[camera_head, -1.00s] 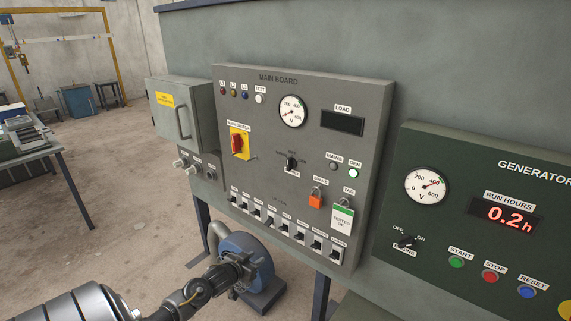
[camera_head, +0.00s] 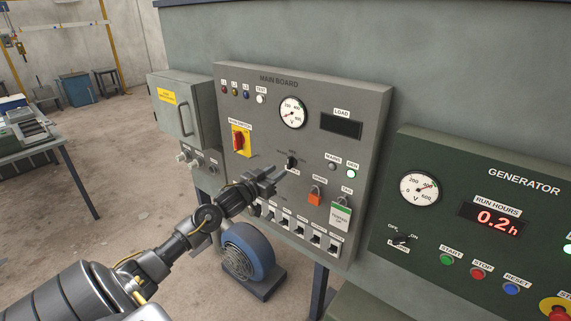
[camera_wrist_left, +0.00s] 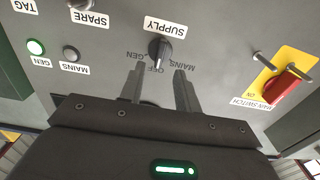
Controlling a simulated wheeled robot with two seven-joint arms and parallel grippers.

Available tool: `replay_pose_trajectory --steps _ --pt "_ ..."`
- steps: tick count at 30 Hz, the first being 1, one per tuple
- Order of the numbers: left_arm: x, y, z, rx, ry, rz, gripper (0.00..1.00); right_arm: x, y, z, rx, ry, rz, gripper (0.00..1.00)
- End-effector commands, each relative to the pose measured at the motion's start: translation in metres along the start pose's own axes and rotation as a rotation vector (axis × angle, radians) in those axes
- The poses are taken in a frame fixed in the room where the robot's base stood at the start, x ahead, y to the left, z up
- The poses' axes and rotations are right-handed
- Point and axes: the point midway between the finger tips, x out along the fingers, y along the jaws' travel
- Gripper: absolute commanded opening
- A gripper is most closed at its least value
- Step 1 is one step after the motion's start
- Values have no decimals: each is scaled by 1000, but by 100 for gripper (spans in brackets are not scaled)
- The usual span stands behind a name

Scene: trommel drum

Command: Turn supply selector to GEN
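The supply selector (camera_head: 291,162) is a small black knob on the grey main board (camera_head: 365,108). In the left wrist view, which is upside down, the selector (camera_wrist_left: 160,48) stands just beyond my fingertips, and its narrow end seems to point at OFF, between MAINS and GEN. My left gripper (camera_head: 281,175) is open and empty in front of the knob; its fingers (camera_wrist_left: 160,78) are apart and appear not to touch it. The GEN lamp (camera_head: 351,173) glows and the MAINS lamp (camera_head: 332,167) is dark. My right gripper is out of view.
The red main switch (camera_head: 239,142) on its yellow plate is left of the selector. An orange padlock (camera_head: 315,196) and a tag (camera_head: 341,217) hang to its right. Several breakers (camera_head: 301,232) line the board's bottom. The green generator panel (camera_head: 445,165) stands to the right.

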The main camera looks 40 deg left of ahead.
Motion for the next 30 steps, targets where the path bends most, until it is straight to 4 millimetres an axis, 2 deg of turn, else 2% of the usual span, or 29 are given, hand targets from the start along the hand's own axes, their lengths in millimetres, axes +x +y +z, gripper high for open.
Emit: replay_pose_trajectory --steps 3,9,14,22,30 --pt "23 -1 -4 -2 1 -2 33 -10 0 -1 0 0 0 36" --pt "48 0 -2 -1 0 -1 33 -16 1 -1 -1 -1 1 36" --pt "56 0 0 1 -1 -1 33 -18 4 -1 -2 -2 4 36" --pt "57 0 0 1 -1 0 33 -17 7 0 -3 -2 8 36" --pt "57 0 0 1 -1 -1 0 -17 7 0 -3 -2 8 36"
